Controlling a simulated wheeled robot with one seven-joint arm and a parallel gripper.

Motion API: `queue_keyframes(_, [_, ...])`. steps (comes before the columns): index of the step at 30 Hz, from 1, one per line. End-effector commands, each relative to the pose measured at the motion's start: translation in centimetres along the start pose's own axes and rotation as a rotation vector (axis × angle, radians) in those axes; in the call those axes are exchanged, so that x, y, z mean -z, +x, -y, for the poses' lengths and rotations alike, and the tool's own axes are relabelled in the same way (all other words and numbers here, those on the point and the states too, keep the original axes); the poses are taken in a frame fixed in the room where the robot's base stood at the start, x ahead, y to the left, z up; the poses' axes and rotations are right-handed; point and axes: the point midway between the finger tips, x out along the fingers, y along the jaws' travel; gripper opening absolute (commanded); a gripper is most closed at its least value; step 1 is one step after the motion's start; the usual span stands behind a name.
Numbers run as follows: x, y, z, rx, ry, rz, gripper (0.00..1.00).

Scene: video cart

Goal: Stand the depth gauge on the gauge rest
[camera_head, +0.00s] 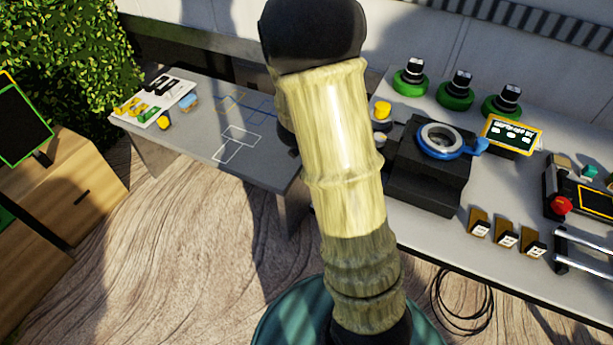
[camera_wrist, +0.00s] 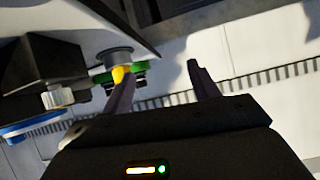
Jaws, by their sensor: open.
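I cannot tell for sure which things are the depth gauge and the gauge rest. A yellow-capped piece with a grey collar (camera_head: 382,109) stands beside a black block (camera_head: 415,180), partly hidden by my arm. In the wrist view the yellow piece (camera_wrist: 118,75) shows by the left finger, with a grey disc above it; whether they touch is unclear. My gripper (camera_wrist: 163,80) is open with nothing seen between its fingers. In the head view my arm covers the middle, and the fingers do not show.
A blue-rimmed ring (camera_head: 445,141) sits on the black block. Several green-based knobs (camera_head: 455,96) line the back. A lit panel (camera_head: 512,135) and small labelled blocks (camera_head: 507,240) are at right. The left table (camera_head: 195,135) bears a tool board (camera_head: 155,101), small blue and yellow pieces and drawn outlines.

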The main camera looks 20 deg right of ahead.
Motion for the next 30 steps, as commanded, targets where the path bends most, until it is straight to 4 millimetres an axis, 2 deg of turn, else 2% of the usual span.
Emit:
queue_keyframes(3, [-2.5,-3.7,2.7,0.199,-0.088,0.174,0.6])
queue_keyframes(7, [-5.9,-8.7,3.8,0.367,-0.233,0.362,0.6])
queue_keyframes(11, [-9.2,-14.0,2.4,0.475,-0.423,0.538,0.6])
queue_keyframes(15, [-11.9,-18.6,-1.2,0.508,-0.64,0.689,0.6])
queue_keyframes(18, [-12.8,-20.3,-3.5,0.496,-0.749,0.749,0.6])
queue_keyframes(21, [-13.0,-20.8,-4.7,0.485,-0.796,0.773,0.6])
queue_keyframes(30, [-13.1,-20.8,-4.8,0.484,-0.801,0.776,0.6])
